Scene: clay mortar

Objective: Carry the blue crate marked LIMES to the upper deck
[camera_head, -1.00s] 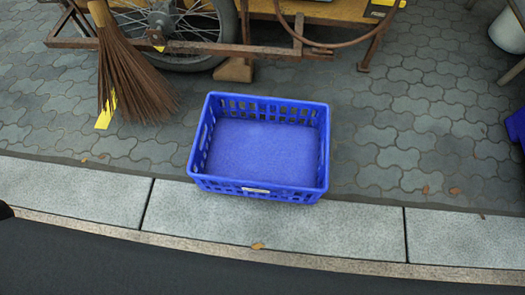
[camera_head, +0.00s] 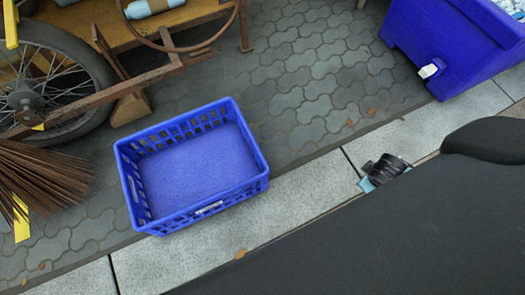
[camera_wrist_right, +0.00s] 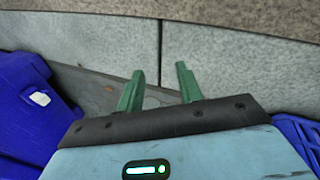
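The blue crate (camera_head: 195,165) sits empty and upright, partly on the paving and partly on the pale kerb. Its small white label (camera_head: 209,208) is too small to read. My right wrist (camera_head: 385,168) is right of the crate, its fingers hidden in the head view. In the right wrist view the right gripper (camera_wrist_right: 159,70) is open and empty, its green fingers apart; a blue edge, apparently the crate's (camera_wrist_right: 299,138), shows at lower right. My left gripper is not in view. No upper deck can be made out for certain.
A wooden cart (camera_head: 185,14) with a spoked wheel (camera_head: 40,85) stands behind the crate. A broom (camera_head: 35,180) is at left. A blue bin with a white tap (camera_head: 455,45) stands upper right. Paving between crate and bin is clear.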

